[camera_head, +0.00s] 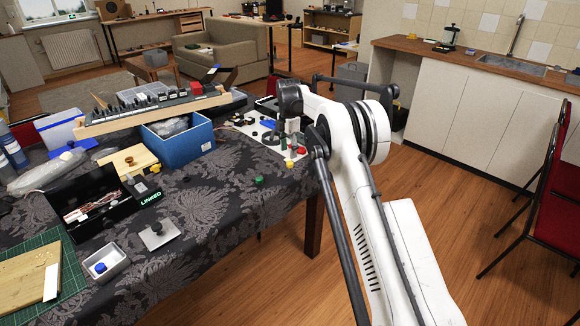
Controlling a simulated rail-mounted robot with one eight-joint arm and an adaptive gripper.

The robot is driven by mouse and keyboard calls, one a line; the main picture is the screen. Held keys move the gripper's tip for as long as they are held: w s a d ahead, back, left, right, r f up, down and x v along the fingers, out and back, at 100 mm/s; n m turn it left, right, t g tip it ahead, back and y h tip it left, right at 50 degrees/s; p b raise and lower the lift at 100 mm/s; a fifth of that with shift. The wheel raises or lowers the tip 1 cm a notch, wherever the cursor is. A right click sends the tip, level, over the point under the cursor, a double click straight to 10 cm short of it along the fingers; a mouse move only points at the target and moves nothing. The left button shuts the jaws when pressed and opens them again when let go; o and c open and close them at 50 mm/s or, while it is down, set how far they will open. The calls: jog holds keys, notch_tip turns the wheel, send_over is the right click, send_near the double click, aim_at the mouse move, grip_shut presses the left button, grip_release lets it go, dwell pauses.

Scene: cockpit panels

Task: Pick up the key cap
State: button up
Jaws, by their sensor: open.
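My white arm reaches over the right end of the cloth-covered table (215,235). My gripper (283,138) is small and dark here, pointing down over a white board (262,146) that bears several small black and coloured pieces. Its jaws are open, and the arm's dark wrist hides part of the board. I cannot tell for certain which small piece is the key cap. Small caps near the gripper include a yellow one (289,164) at the board's front edge and a green one (259,180) on the cloth. A red piece (302,150) lies close to my arm.
A blue box (188,150) stands left of the board, before a long wooden-sided rack (105,126). A black open case (92,203), a grey metal block (158,235) and a white tray (104,263) are nearer. The front right cloth is mostly clear.

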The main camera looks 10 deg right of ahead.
aim_at(289, 163)
jog(key=shift+s+d+f+b, duration=0.1)
jog(key=shift+s+f+b, duration=0.1)
jog(key=shift+f, duration=1.15)
jog(key=shift+s+f+b, duration=0.15)
jog(key=shift+f, duration=1.2)
jog(key=c, duration=0.9)
